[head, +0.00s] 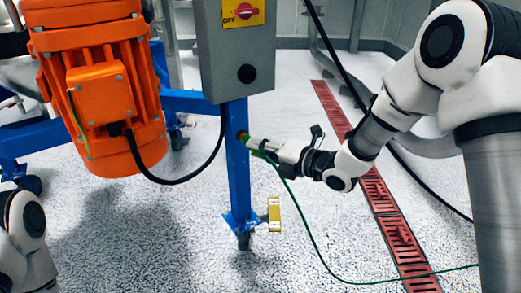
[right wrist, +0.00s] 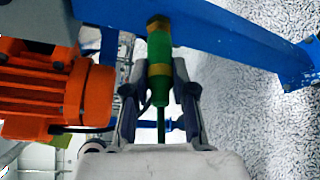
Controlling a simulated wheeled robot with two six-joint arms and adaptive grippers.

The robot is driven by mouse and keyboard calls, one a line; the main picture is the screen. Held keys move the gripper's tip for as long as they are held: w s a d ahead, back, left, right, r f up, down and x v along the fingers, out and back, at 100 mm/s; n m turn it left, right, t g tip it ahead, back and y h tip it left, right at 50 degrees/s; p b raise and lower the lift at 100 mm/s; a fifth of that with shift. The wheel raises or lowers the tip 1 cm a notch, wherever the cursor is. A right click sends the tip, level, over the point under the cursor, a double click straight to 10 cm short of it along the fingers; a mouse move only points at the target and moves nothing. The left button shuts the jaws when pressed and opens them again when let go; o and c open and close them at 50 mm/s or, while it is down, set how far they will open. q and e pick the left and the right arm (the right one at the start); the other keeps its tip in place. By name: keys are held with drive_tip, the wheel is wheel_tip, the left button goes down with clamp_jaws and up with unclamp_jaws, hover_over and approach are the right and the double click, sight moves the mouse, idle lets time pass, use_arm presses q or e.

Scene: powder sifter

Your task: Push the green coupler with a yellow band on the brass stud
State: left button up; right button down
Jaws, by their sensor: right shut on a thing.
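The green coupler (right wrist: 159,46) with its yellow band (right wrist: 159,70) lies between the fingers of my right gripper (right wrist: 156,82) in the right wrist view. My right gripper (head: 264,146) is shut on it, close beside the blue post in the head view. The coupler's far end points at the post. A small brass-coloured piece, which I take as the brass stud (right wrist: 158,22), shows at that end against the blue post; it also shows in the head view (head: 243,135). I cannot tell how far the coupler is over it. My left gripper is out of view.
The blue post (head: 238,185) stands under a grey switch box (head: 236,50). An orange motor (head: 100,85) with a black cable hangs at the left. A thin green hose (head: 303,228) trails from the coupler across the floor. Red floor grating (head: 385,205) runs at the right.

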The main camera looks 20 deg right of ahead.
drive_tip(key=shift+w+a, duration=0.15)
drive_tip(key=shift+w, duration=0.45)
drive_tip(key=c, duration=0.9)
unclamp_jaws()
